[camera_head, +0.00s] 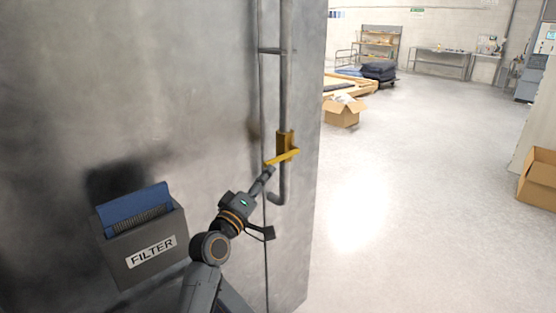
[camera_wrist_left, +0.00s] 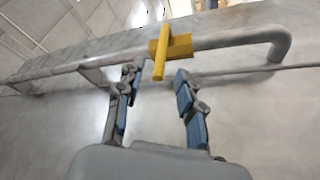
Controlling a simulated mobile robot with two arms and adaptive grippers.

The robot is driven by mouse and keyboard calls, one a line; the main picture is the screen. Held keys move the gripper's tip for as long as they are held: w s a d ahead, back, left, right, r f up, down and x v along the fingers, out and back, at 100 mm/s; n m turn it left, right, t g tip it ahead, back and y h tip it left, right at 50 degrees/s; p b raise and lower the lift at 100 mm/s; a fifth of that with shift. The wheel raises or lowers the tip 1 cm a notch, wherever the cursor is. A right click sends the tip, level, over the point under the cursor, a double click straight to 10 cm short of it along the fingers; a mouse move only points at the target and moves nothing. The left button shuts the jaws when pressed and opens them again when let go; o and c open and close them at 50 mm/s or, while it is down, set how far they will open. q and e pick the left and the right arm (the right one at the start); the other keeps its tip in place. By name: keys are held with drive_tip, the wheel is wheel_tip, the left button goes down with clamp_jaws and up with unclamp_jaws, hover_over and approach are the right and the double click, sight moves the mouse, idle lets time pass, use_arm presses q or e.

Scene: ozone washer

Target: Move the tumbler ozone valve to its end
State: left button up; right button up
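The ozone valve is a yellow body (camera_head: 285,141) with a yellow lever (camera_head: 283,156) on a grey vertical pipe (camera_head: 286,85) at the right side of a metal cabinet. In the head view the lever points left and slightly down. My left gripper (camera_head: 268,172) is just below the lever's free end. In the left wrist view the lever (camera_wrist_left: 160,61) reaches towards the gap between the two blue-padded fingers of the left gripper (camera_wrist_left: 158,77). The fingers are apart with nothing clamped between them. Whether either touches the lever is unclear. My right gripper is not in view.
A grey box labelled FILTER (camera_head: 152,248) with a blue filter is on the metal cabinet wall (camera_head: 190,80), left of my arm. The pipe bends back to the wall below the valve. Open floor (camera_head: 420,210) lies right of the cabinet; cardboard boxes (camera_head: 342,112) stand farther off.

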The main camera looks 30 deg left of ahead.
sight(278, 159)
use_arm(q)
drive_tip(key=b+x, duration=0.1)
drive_tip(key=x, duration=0.7)
drive_tip(key=shift+w+a, duration=0.1)
drive_tip(key=shift+w, duration=0.2)
clamp_jaws()
